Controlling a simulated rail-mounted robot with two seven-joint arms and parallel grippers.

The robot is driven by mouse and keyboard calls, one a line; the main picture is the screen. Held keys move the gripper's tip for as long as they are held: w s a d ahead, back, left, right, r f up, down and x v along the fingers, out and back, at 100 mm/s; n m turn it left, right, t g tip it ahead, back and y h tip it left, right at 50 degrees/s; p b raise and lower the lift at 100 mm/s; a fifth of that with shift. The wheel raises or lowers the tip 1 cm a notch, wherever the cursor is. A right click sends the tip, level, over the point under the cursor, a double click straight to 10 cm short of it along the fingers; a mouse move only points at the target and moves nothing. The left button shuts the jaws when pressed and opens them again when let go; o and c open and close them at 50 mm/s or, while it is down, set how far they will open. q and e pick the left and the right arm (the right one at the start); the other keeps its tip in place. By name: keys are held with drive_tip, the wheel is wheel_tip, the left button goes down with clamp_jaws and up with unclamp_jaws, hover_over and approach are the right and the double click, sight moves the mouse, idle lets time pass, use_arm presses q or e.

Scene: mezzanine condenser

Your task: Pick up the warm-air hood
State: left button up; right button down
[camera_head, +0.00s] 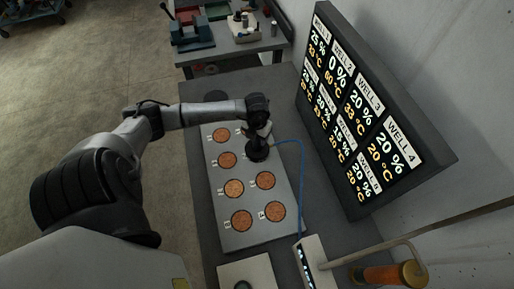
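The warm-air hood appears to be the small dark conical piece (257,152) on the upper right of the grey well plate (254,234). A thin blue hose (301,185) runs from beside it to a white box. My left arm reaches in from the left, and my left gripper (258,132) points down directly over the hood. The gripper's fingertips and the hood's top overlap in this view, so I cannot tell whether the fingers are open or closed on it. The hood covers the plate spot beneath it. My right gripper is not in view.
Several copper-coloured discs (242,220) show in the plate. A black display (365,115) with well readings stands to the right. The white box (316,263) and an orange cylinder (390,274) are at lower right. A second bench (235,38) is behind. Open floor lies left.

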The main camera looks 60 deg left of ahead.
use_arm(q)
clamp_jaws()
drive_tip(key=shift+r, duration=0.15)
idle(0.4)
